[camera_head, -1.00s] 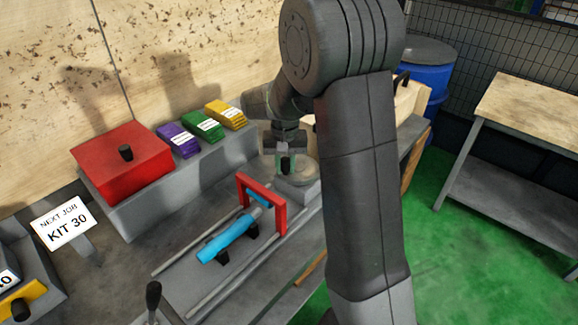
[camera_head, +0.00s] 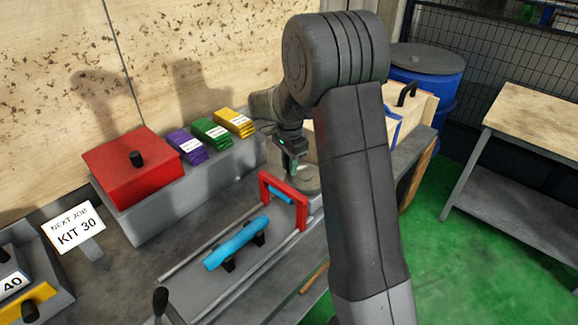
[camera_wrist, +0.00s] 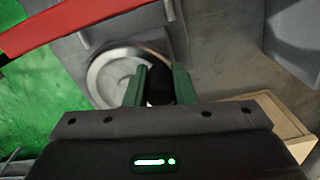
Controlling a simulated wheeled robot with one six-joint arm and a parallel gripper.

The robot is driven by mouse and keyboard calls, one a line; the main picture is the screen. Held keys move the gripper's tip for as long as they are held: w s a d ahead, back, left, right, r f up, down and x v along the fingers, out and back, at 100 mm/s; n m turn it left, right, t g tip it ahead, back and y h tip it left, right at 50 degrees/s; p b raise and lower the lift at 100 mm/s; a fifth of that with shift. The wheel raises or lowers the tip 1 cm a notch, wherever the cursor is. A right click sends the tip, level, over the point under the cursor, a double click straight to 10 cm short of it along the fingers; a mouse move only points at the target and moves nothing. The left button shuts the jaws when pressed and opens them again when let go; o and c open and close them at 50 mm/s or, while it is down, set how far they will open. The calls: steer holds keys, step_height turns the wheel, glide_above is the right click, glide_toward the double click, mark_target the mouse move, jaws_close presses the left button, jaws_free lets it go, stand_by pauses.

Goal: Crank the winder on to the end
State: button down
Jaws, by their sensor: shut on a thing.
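The winder is a pale round wheel (camera_head: 306,181) with a metal rim, on a grey base behind the red frame (camera_head: 264,190). In the wrist view the wheel (camera_wrist: 104,72) lies face-on, left of the fingers. My gripper (camera_head: 291,165) points down at the wheel's far-left side. In the wrist view its green fingers (camera_wrist: 158,88) are shut on the winder's black handle (camera_wrist: 158,80), which stands off the wheel's centre. The fingers hide part of the handle and the wheel.
A blue cylinder (camera_head: 236,243) rests on black supports between two rails in front of the red frame. A grey ledge behind carries a red box (camera_head: 128,172) and purple, green and yellow packs (camera_head: 235,121). A wooden box (camera_head: 422,100) stands to the right.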

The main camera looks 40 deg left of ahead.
steer(key=w+m, duration=0.1)
steer(key=m, duration=0.1)
steer(key=shift+w+a+r+m, duration=0.1)
steer(key=shift+a+m, duration=0.05)
steer(key=shift+m, duration=0.15)
steer(key=shift+w+m, duration=0.3)
steer(key=shift+m, duration=0.45)
steer(key=shift+w+m, duration=0.3)
steer(key=shift+m, duration=0.45)
steer(key=shift+w, duration=0.1)
steer(key=c, duration=1.2)
jaws_free()
steer(key=shift+c, duration=0.2)
step_height(320, 180, up, 14)
steer(key=shift+b, duration=0.3)
steer(key=shift+f, duration=0.2)
